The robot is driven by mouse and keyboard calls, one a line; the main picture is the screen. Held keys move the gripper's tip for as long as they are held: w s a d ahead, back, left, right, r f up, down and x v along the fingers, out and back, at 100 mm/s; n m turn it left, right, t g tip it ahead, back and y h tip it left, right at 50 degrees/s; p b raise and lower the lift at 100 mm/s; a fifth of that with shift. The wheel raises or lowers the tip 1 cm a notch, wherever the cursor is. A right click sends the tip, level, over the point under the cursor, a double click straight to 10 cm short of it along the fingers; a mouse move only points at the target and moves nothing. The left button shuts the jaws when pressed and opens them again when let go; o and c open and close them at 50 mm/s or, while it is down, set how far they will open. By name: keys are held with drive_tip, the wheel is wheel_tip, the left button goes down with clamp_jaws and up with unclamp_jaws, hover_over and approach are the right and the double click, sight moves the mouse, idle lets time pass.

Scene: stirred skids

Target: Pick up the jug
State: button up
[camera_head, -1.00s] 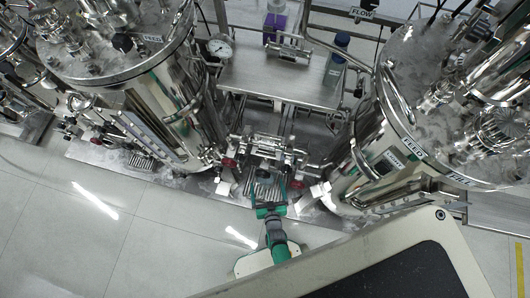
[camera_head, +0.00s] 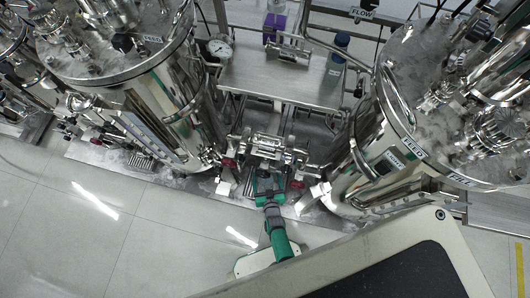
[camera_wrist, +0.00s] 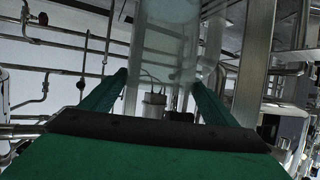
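My gripper (camera_head: 268,176) is low in front of the pipework between two steel vessels. Its two green fingers also show in the wrist view (camera_wrist: 159,80), spread apart. A clear, see-through cylinder (camera_wrist: 165,35) stands upright beyond and between the fingertips in the wrist view. I cannot tell whether it is the jug, or whether the fingers touch it. On the steel shelf stand a clear container with purple in it (camera_head: 275,24) and a blue-capped bottle (camera_head: 335,65). I cannot pick out a jug for certain in the head view.
Large steel vessels stand left (camera_head: 170,95) and right (camera_head: 400,130) of my gripper. The steel shelf (camera_head: 275,80) between them has bare room. Pipes and red-handled valves (camera_head: 229,162) crowd the space ahead. The tiled floor (camera_head: 130,235) at the left front is clear.

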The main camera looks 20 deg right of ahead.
drive_tip(key=c, duration=1.4)
drive_tip(key=shift+o, duration=0.2)
drive_tip(key=shift+r, duration=0.2)
